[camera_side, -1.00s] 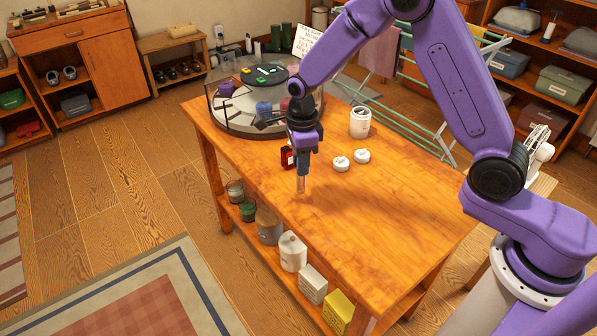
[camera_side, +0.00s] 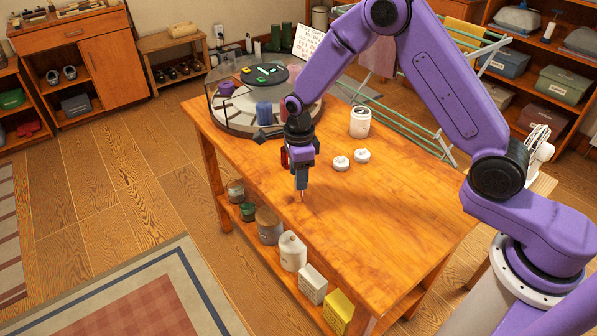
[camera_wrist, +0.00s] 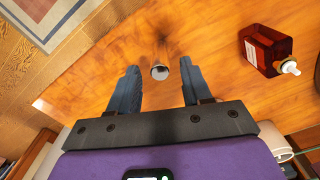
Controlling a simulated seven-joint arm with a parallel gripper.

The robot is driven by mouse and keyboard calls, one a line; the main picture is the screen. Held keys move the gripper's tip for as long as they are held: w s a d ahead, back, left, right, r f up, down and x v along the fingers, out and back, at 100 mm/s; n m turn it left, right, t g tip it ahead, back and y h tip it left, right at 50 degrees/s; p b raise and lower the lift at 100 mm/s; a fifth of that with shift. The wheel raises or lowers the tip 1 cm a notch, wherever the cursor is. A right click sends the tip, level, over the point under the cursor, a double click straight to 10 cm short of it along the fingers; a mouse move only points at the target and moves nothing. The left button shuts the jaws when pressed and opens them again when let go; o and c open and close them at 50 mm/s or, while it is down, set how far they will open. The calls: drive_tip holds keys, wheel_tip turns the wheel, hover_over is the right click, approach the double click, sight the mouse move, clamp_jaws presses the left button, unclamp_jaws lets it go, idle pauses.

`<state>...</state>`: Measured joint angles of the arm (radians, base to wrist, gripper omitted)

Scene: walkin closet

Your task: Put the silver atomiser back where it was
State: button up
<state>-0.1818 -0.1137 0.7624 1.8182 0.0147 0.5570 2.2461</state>
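The silver atomiser (camera_wrist: 160,72) shows as a small round shiny top in the wrist view, with a dark shadow beyond it on the wooden table. My gripper (camera_wrist: 160,75) is open, its two blue fingers on either side of the atomiser with a visible gap at each side. In the side view my gripper (camera_side: 302,184) points straight down, low over the table near its front edge. A small pale, shiny piece shows at the fingertips there; the fingers hide most of it. A red bottle with a white cap (camera_wrist: 266,49) stands to the right in the wrist view.
A round turntable stand (camera_side: 232,122) with spools and a black disc fills the table's far left end. Two small white round items (camera_side: 341,163) and a white canister (camera_side: 360,123) stand to the right. The table's near right part (camera_side: 390,215) is clear.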

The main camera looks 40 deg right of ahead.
wheel_tip(320, 180, up, 12)
drive_tip(key=s+a+r+n, duration=0.1)
drive_tip(key=s+r+n, duration=0.2)
drive_tip(key=s+n, duration=0.55)
drive_tip(key=s+d+r+n, duration=0.1)
drive_tip(key=s+d+n, duration=0.3)
drive_tip(key=s+n, duration=0.8)
drive_tip(key=s+d+r+n, duration=0.1)
drive_tip(key=s+d+n, duration=0.4)
drive_tip(key=s+n, duration=0.8)
drive_tip(key=shift+s+d+n, duration=0.15)
drive_tip(key=shift+d+n, duration=0.1)
drive_tip(key=shift+n, duration=0.5)
